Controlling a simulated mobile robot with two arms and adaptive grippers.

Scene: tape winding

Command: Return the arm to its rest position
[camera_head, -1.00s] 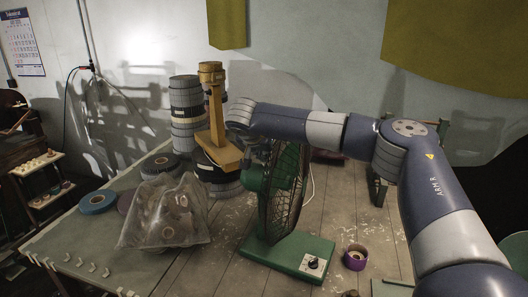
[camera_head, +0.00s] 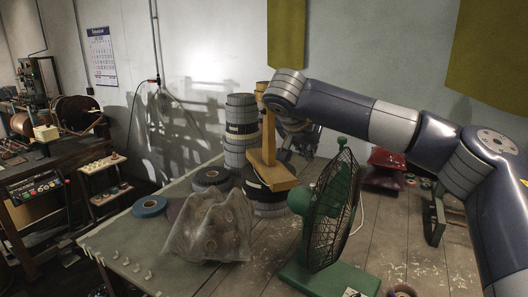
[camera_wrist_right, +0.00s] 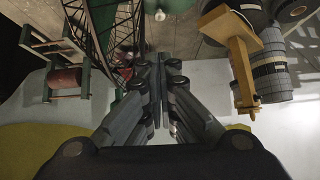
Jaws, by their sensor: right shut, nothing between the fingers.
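My right arm (camera_head: 395,125) reaches in from the right, over the wooden table. My right gripper (camera_head: 300,140) is small and partly hidden behind the end of the arm, above and behind the green fan (camera_head: 332,212) and just right of the yellow wooden stand (camera_head: 268,160). In the right wrist view the gripper's fingers (camera_wrist_right: 159,72) are together with nothing between them. There the yellow stand (camera_wrist_right: 240,60) is to the right and the green fan frame (camera_wrist_right: 95,25) to the upper left, both apart from the fingers. My left gripper is not in view.
Stacked tape rolls (camera_head: 240,130) stand behind the stand. A clear bag of rolls (camera_head: 208,228) and a blue roll (camera_head: 150,206) lie at the left. A red item (camera_head: 386,160) lies at the back right. A workbench with a machine (camera_head: 50,130) stands far left.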

